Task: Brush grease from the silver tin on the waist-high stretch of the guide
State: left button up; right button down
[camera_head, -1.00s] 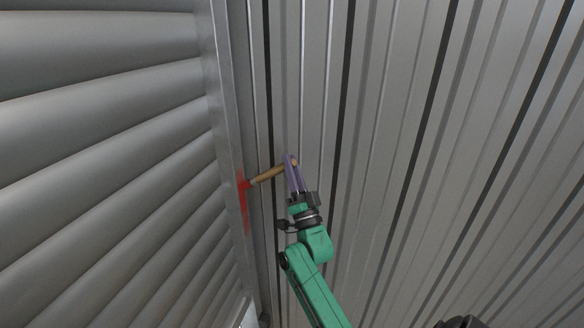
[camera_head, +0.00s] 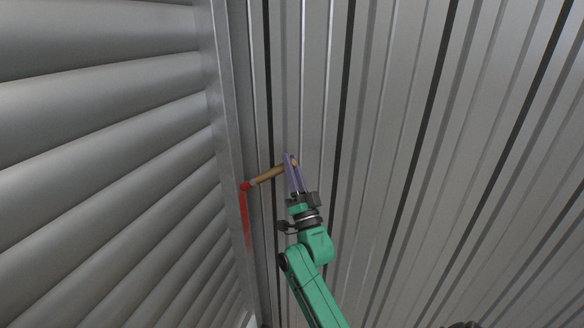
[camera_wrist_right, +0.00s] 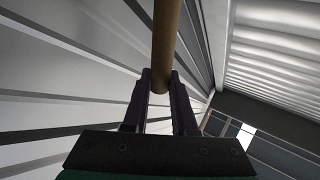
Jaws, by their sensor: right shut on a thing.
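My right gripper (camera_head: 291,163) is shut on the wooden handle of a brush (camera_head: 268,175). The handle also shows between the fingers in the right wrist view (camera_wrist_right: 165,50). The brush points left, and its red tip (camera_head: 245,186) is at the upright metal guide (camera_head: 226,125), at the top of a red streak (camera_head: 246,222). I cannot tell whether the tip is touching the guide. The silver tin is not in view. My left gripper is not in view.
A ribbed roller shutter (camera_head: 100,150) fills the left side, beside the guide. A corrugated grey wall (camera_head: 420,130) fills the right side. In the right wrist view a bright opening (camera_wrist_right: 245,135) shows in a dark wall at the lower right.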

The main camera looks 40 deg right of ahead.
jog(key=s+d, duration=0.3)
jog(key=s, duration=0.2)
jog(key=shift+d+p, duration=0.25)
jog(key=shift+p, duration=0.05)
jog(key=shift+w+f, duration=0.1)
jog(key=s+d, duration=0.1)
jog(key=s, duration=0.1)
jog(key=shift+s+d, duration=0.35)
jog(key=shift+w, duration=0.15)
dwell(0.8)
